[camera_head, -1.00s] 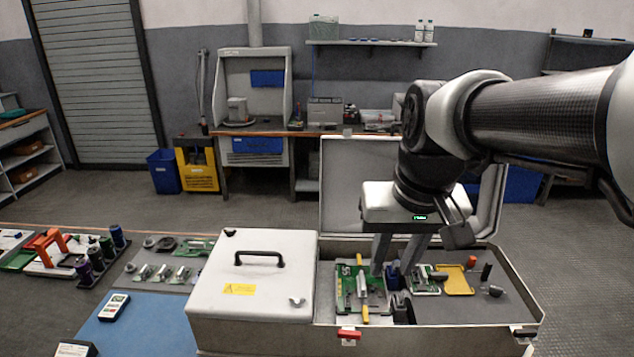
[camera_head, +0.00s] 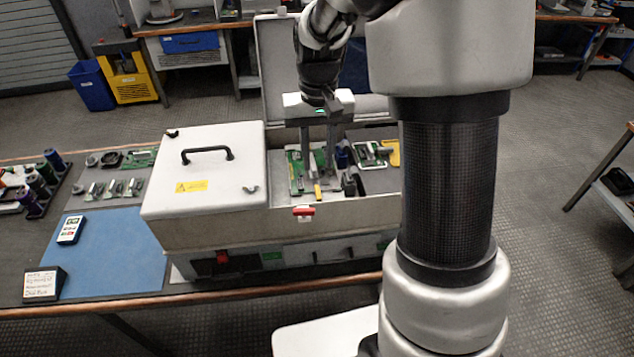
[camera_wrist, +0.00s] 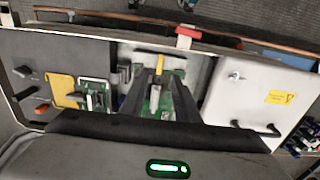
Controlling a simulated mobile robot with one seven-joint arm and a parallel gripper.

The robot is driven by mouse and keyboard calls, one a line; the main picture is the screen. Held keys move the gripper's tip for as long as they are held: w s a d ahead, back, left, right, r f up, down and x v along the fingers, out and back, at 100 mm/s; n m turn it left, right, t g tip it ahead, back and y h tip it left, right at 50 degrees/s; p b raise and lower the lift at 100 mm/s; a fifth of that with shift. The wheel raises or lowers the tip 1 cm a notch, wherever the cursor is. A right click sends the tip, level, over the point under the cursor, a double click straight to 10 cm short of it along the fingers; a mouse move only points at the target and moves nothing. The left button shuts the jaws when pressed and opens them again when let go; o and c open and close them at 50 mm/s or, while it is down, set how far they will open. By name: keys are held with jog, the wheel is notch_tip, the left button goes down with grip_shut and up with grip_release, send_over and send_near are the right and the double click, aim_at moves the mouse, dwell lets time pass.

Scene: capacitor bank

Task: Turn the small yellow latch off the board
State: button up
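The green circuit board (camera_head: 295,172) lies in the open right part of the grey case. A small yellow latch (camera_head: 317,192) shows at its near edge, and it also shows in the wrist view (camera_wrist: 160,64). My gripper (camera_head: 321,174) points down over the board, its two fingers apart with nothing held between them. In the wrist view my gripper (camera_wrist: 160,80) has its fingertips on either side of the line of the latch; I cannot tell whether they touch it. The far part of the board is hidden by the fingers.
The white closed lid (camera_head: 203,170) with a black handle is left of the board. A red clasp (camera_head: 303,211) sits on the case's front edge. A second small board (camera_head: 369,154) and a yellow plate (camera_wrist: 61,88) are beside it. The raised case lid (camera_head: 277,75) stands behind.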

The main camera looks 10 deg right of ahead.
aim_at(318, 191)
notch_tip(318, 191, down, 9)
jog(key=shift+f, duration=0.1)
dwell(0.3)
grip_shut()
